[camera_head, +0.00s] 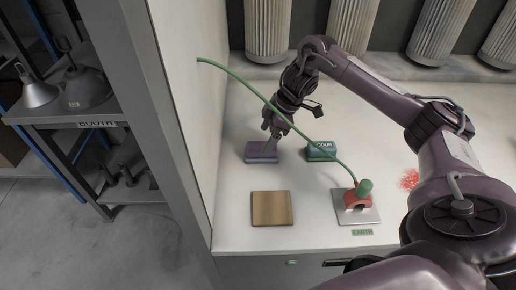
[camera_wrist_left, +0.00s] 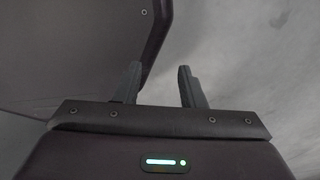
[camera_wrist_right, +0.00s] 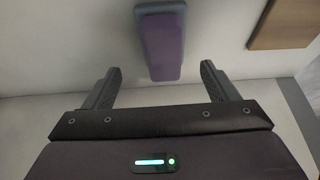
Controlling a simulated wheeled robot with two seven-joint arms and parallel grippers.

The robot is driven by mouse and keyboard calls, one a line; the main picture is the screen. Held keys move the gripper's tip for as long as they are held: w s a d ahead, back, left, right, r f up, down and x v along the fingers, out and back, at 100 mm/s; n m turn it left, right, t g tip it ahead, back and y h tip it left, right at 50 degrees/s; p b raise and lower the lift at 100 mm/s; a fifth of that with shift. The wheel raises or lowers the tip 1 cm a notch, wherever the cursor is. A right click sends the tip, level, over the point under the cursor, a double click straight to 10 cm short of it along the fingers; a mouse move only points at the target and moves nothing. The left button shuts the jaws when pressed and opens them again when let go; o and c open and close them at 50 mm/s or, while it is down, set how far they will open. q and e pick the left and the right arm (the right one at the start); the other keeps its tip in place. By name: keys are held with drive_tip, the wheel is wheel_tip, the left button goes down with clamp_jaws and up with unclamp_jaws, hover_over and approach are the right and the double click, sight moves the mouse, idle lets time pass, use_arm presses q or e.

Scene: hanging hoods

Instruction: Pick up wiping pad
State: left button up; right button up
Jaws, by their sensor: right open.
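The wiping pad, a purple block with a grey base (camera_head: 262,155), lies on the white bench top near the left wall. My right gripper (camera_head: 271,140) is above it in the head view, its fingers hiding part of the pad's top. In the right wrist view the pad (camera_wrist_right: 160,45) shows ahead of and between the open fingertips (camera_wrist_right: 160,72), with room on both sides. I cannot tell whether the fingers touch it. My left gripper (camera_wrist_left: 157,70) shows only in its own wrist view, open and empty.
A teal block with lettering (camera_head: 321,152) lies right of the pad. A wooden square (camera_head: 271,209) and a metal plate (camera_head: 369,216) with a red clamp and green cable (camera_head: 240,80) are nearer. A wall (camera_head: 185,120) bounds the left; a red speckled patch (camera_head: 410,179) lies right.

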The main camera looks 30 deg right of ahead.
sight(263, 145)
drive_tip(key=shift+s+a+f, duration=0.1)
drive_tip(key=shift+a+f, duration=0.1)
drive_tip(key=shift+f, duration=0.4)
drive_tip(key=x, duration=0.4)
drive_tip(key=shift+s+f, duration=0.1)
drive_tip(key=shift+s, duration=0.05)
drive_tip(key=shift+f, duration=0.1)
drive_tip(key=c, duration=1.1)
use_arm(q)
drive_tip(key=shift+w+d+r, duration=0.1)
drive_tip(key=shift+w, duration=0.3)
